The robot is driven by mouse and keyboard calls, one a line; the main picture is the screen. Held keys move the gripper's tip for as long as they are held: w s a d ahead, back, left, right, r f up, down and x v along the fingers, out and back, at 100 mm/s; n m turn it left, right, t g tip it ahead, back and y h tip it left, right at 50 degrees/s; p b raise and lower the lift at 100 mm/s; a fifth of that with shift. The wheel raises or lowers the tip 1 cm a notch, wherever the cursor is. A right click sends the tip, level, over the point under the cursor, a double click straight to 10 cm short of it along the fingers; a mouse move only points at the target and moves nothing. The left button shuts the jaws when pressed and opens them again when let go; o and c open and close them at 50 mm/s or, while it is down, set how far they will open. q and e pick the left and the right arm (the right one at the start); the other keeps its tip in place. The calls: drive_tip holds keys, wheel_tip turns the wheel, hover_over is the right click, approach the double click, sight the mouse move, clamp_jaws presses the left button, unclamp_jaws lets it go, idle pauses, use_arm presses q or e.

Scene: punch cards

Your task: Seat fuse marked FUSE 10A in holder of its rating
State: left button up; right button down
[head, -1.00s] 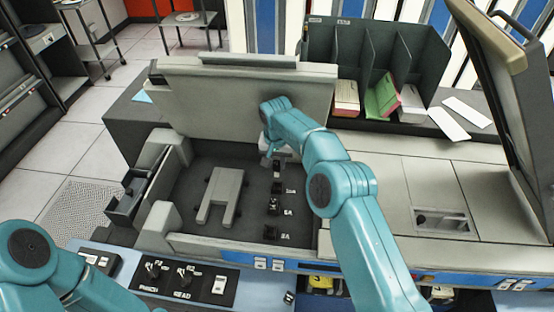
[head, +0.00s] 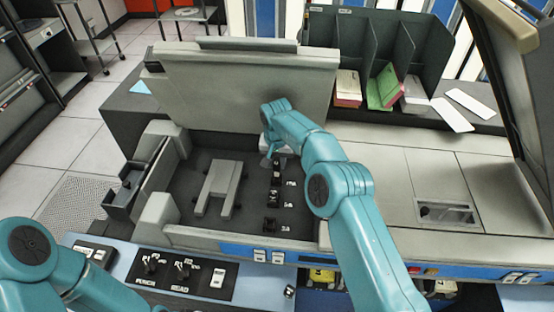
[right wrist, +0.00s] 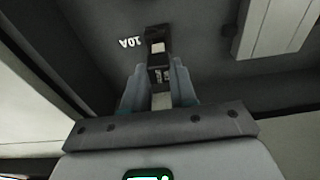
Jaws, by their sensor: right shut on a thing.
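My right gripper (head: 274,158) hangs over the back of an open dark bay, below the raised lid. In the right wrist view its fingers (right wrist: 160,88) are shut on a small dark fuse (right wrist: 160,74) with a pale band; its marking is too small to read. The holder labelled 10A (head: 276,182) lies just in front of the gripper; the wrist view shows a dark holder (right wrist: 155,36) beside an upside-down 10A label. I cannot tell whether fuse and holder touch. The 5A holder (head: 274,199) and the 3A holder (head: 270,225) sit nearer the front. My left gripper is out of view.
A grey bracket-like block (head: 219,185) stands in the bay left of the holders. The raised lid (head: 245,95) stands behind. A switch panel (head: 180,275) runs along the front. A card rack (head: 375,60) stands at the back right.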

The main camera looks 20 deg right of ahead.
sight(277, 164)
drive_tip(key=shift+f+b, duration=0.95)
drive_tip(key=shift+f, duration=0.65)
drive_tip(key=c, duration=0.8)
unclamp_jaws()
drive_tip(key=shift+r, duration=0.1)
drive_tip(key=r, duration=0.4)
drive_tip(key=s+r, duration=0.1)
drive_tip(key=r, duration=0.3)
drive_tip(key=r+b, duration=0.1)
drive_tip(key=r, duration=0.3)
drive_tip(key=shift+s+a, duration=0.2)
drive_tip(key=shift+a, duration=0.05)
drive_tip(key=shift+f, duration=0.1)
drive_tip(key=shift+s, duration=0.1)
